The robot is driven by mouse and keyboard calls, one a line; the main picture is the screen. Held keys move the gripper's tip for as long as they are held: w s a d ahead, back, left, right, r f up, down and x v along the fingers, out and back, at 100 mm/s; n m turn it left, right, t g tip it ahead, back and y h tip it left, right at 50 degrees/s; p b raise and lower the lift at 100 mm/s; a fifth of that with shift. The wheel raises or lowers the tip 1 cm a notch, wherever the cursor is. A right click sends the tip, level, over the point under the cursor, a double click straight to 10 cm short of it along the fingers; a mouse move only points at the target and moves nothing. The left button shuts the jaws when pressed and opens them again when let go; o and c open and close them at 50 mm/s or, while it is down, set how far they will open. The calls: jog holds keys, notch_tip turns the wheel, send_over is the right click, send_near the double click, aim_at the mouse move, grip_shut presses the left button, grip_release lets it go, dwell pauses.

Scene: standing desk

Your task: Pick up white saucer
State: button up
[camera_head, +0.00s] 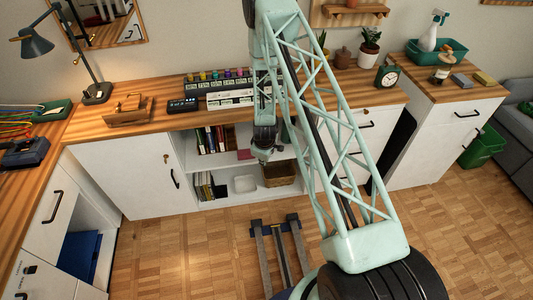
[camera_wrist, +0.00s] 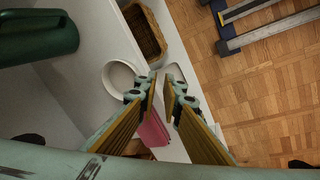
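A white round rimmed thing (camera_wrist: 119,78) lies on the white shelf in the wrist view. It looks like the saucer, though its depth is hard to tell. My gripper (camera_wrist: 162,80) has its fingertips just right of it, apart from each other with a narrow gap between them, and nothing is seen held. In the head view my gripper (camera_head: 263,155) hangs in front of the open shelves below the desk. A pale thing (camera_head: 244,184) shows on the lower shelf there; I cannot tell if it is the saucer.
A wicker basket (camera_head: 279,174) stands right of the pale thing; it also shows in the wrist view (camera_wrist: 146,33). A pink thing (camera_wrist: 153,130) lies below my fingers. Books (camera_head: 214,139) fill the upper shelf's left. A dark green cylindrical object (camera_wrist: 38,33) is at upper left.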

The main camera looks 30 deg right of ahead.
jog(key=w, duration=0.1)
jog(key=w+d, duration=0.2)
jog(key=shift+w+b, duration=0.35)
jog(key=shift+w, duration=0.05)
jog(key=shift+w+f+b, duration=0.3)
jog(key=shift+f, duration=0.3)
jog(key=shift+d, duration=0.1)
jog(key=shift+c, duration=0.2)
grip_shut()
jog(key=shift+r, duration=0.15)
jog(key=shift+r+p, duration=0.25)
jog(key=shift+p, duration=0.15)
jog(key=s+a+p, duration=0.1)
jog(key=s+a, duration=0.3)
jog(key=s, duration=0.4)
jog(key=s+a+p, duration=0.1)
jog(key=s+a, duration=0.3)
jog(key=s, duration=0.4)
jog(key=shift+f, duration=0.1)
